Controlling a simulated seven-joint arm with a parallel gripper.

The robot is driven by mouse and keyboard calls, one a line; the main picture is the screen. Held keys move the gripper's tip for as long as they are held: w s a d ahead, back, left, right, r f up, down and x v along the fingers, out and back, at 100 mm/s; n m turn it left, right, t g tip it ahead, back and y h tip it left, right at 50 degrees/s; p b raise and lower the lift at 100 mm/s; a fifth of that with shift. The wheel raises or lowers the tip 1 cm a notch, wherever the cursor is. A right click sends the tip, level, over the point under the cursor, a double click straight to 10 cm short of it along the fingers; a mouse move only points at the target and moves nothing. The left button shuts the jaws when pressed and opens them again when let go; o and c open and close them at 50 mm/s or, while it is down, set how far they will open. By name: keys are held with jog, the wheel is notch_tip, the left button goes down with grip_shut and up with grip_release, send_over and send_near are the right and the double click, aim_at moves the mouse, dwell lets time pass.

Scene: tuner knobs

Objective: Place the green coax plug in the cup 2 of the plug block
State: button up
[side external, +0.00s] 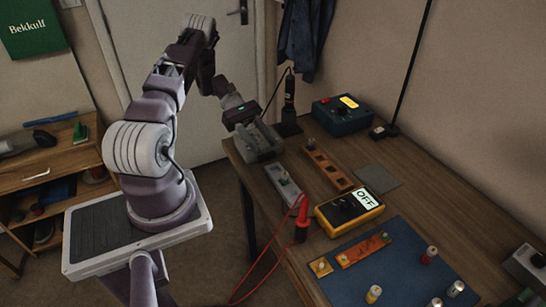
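My gripper (245,122) is at the far left end of the table, just above a grey cradle-like fixture (258,143). Its fingers are too small and dark to show whether they are open or shut. A brown block (328,167) with a row of recesses lies mid-table and may be the plug block. A grey block (283,186) lies beside it. The cup numbers are not legible.
A yellow meter (348,208) reading OFF stands mid-table, with a red probe (302,222) and cable at its left. A dark blue box (342,115) and a thin black pole (411,65) stand at the back.

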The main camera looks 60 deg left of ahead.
jog(key=w+d+r+m+g+y, duration=0.1)
jog(key=d+r+m+g+y, duration=0.2)
jog(key=d+r, duration=0.45)
jog(key=d+r+m+g+y, duration=0.1)
jog(key=d+r+m+y, duration=0.3)
jog(key=r, duration=0.6)
jog(key=s+d+r+m+t+y, duration=0.3)
jog(key=s+d+r+m, duration=0.1)
jog(key=s+d+m, duration=0.1)
jog(key=s+d+r+m+t+y, duration=0.3)
jog(key=s+d+m, duration=0.3)
jog(key=s+m, duration=0.2)
jog(key=shift+s+d+r+t, duration=0.2)
jog(key=shift+s+r+t, duration=0.45)
jog(key=shift+s, duration=0.55)
jog(key=shift+o, duration=0.4)
jog(key=shift+r, duration=0.15)
